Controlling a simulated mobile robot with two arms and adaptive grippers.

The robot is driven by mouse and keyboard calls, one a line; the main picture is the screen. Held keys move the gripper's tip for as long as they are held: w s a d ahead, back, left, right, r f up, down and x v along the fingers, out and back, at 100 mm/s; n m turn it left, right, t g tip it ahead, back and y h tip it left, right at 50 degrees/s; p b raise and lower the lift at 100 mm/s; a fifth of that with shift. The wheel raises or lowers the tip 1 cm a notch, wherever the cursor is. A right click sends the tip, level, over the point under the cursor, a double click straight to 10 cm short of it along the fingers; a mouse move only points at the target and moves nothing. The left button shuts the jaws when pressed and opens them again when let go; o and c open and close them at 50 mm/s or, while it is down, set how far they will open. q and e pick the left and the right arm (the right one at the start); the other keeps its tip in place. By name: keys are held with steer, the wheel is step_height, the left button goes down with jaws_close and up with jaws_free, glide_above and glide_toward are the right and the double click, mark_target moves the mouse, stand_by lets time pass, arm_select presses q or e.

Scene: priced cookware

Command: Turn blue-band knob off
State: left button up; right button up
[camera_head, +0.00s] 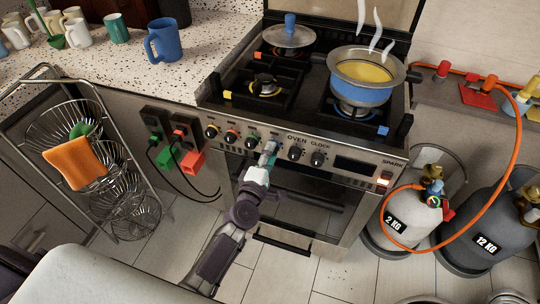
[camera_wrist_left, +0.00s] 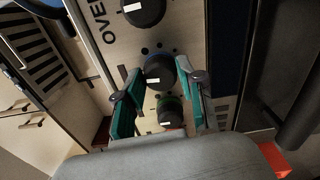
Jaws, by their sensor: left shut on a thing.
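The blue-band knob (camera_wrist_left: 160,72) sits on the stove's front panel, between the fingertips of my left gripper (camera_wrist_left: 158,68) in the left wrist view. The gripper is shut on it, with one teal finger on each side. In the head view my left gripper (camera_head: 268,150) reaches up to the panel and mostly hides this knob. The knob's white mark shows at its lower edge in the wrist view. The green-band knob (camera_wrist_left: 171,110) is beside it, nearer the palm, and it also shows in the head view (camera_head: 250,142). My right gripper is not in view.
A steaming pot (camera_head: 362,78) with yellow contents stands on the stove's front right burner. The oven knob (camera_head: 295,153) and clock knob (camera_head: 318,158) are right of my gripper. Gas cylinders (camera_head: 405,215) with an orange hose stand right; a wire rack (camera_head: 110,165) stands left.

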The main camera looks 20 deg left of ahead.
arm_select(q)
steer(key=shift+f+n, duration=0.1)
steer(key=shift+n, duration=0.5)
steer(key=o, duration=1.1)
steer(key=shift+o, duration=0.2)
steer(key=s, duration=1.2)
steer(key=shift+a, duration=0.2)
